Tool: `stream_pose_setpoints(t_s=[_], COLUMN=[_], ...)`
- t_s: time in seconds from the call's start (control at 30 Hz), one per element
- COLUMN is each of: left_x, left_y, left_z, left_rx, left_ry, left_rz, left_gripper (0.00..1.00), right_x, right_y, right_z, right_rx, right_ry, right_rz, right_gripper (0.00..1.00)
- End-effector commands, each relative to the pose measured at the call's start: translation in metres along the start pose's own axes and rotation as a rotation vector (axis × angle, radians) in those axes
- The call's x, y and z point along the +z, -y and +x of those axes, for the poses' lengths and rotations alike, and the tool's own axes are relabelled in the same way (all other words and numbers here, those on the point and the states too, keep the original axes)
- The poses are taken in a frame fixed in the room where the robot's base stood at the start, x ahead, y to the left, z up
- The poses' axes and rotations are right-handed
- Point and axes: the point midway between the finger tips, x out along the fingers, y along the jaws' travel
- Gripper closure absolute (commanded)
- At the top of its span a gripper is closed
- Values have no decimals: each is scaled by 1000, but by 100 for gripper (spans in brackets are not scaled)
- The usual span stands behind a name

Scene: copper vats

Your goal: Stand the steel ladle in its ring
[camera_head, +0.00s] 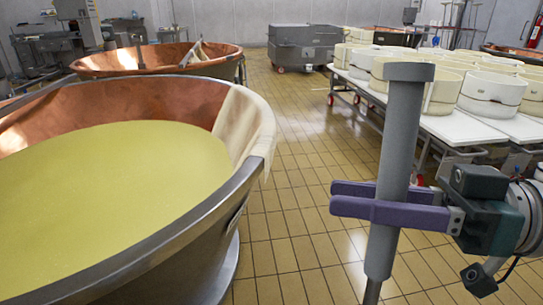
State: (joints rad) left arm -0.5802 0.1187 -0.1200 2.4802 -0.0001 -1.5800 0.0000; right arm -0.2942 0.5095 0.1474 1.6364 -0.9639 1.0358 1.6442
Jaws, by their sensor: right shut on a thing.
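My right gripper (352,198) reaches in from the right, its purple fingers shut around a thick grey upright handle. I take this for the handle of the steel ladle (402,130). It has a wider flat cap on top and narrows to a thinner rod below the fingers. It stands nearly upright, tilted slightly, with its lower end cut off by the bottom of the picture. The bowl of the ladle is out of view. I cannot make out the ring in this view. My left gripper is not in view.
A large copper vat (268,135) of yellow liquid fills the left, with a pale cloth over its rim. Another copper vat (235,62) stands behind. A white table (455,128) with several round white moulds is behind the handle. Tiled floor (290,190) lies clear between.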

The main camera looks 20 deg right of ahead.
Motion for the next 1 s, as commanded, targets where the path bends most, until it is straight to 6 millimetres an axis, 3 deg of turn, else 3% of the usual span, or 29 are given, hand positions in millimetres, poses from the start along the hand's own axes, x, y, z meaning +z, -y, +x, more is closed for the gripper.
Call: stream_pose_setpoints(t_s=[0.33,0.37,0.63,1.0], left_x=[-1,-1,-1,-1], left_y=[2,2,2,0], left_z=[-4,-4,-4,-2], left_rx=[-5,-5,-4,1], left_ry=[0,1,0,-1], left_rz=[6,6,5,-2], left_gripper=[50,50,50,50], right_x=[-1,-1,-1,2], right_y=[0,0,0,0], right_z=[1,0,0,-8], right_rx=[-1,-1,-1,0], right_ry=[-1,-1,0,4], right_rz=[-1,-1,-1,0], right_gripper=[100,63,32,31])
